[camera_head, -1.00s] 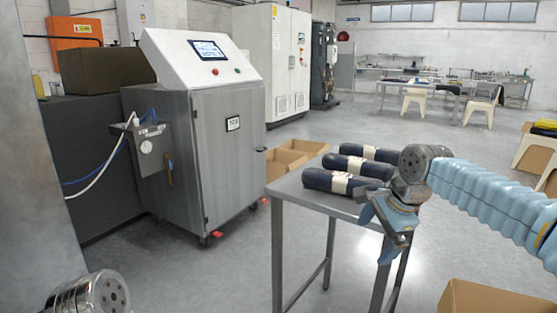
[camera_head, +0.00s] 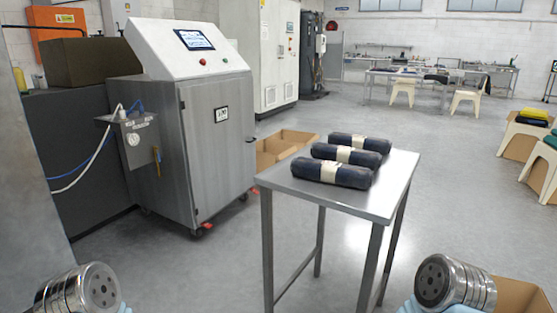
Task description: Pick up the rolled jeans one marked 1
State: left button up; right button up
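Three dark blue rolled jeans, each with a pale paper band, lie side by side on a metal table (camera_head: 384,202). The front roll (camera_head: 331,172) is nearest me, the middle roll (camera_head: 345,154) is behind it, and the back roll (camera_head: 360,142) is farthest. Any number on the bands is too small to read, so I cannot tell which is marked 1. Only metal joints of my arms show at the bottom left and bottom right corners. Both grippers are out of view.
A steel ozone washer (camera_head: 215,140) with a screen and closed door stands to the left. Cardboard boxes (camera_head: 283,148) sit on the floor behind the table. Another cardboard box (camera_head: 522,296) is at the bottom right.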

aim_at(321, 151)
jog(key=i+l+z, duration=0.25)
jog(key=i, duration=0.25)
jog(key=i+j+z, duration=0.1)
jog(key=i+z, duration=0.2)
jog(key=i, duration=0.2)
jog(key=k+j+z, duration=0.3)
jog(key=j, duration=0.15)
